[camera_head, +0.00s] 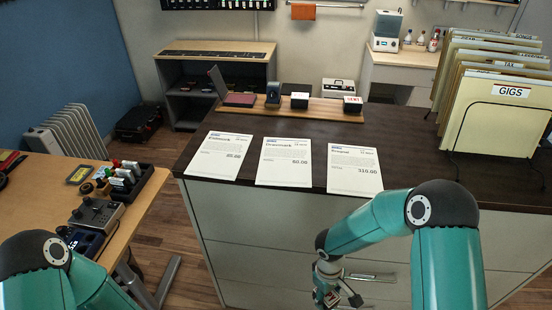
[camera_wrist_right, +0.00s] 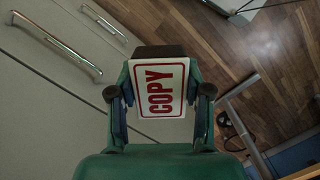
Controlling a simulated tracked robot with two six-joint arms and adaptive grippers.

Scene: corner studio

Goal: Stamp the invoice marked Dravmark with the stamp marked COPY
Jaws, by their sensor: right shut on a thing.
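My right gripper (camera_head: 338,294) hangs low in front of the dark-topped cabinet, below the counter edge. It is shut on the COPY stamp, whose white label with red letters (camera_wrist_right: 160,90) faces the right wrist camera between the fingers. The Dravmark invoice (camera_head: 285,162) lies flat on the counter as the middle of three sheets, up and to the left of the gripper. I see no stamp mark on it. My left gripper is out of view; only parts of the left arm show at bottom left.
Two other invoices (camera_head: 219,156) (camera_head: 354,169) flank it. Behind them, a wooden board (camera_head: 325,105) holds an open dark-red pad case (camera_head: 239,99) and several stamps (camera_head: 299,101). A folder rack (camera_head: 496,108) stands at right. A drawer handle (camera_wrist_right: 61,43) is near the gripper.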

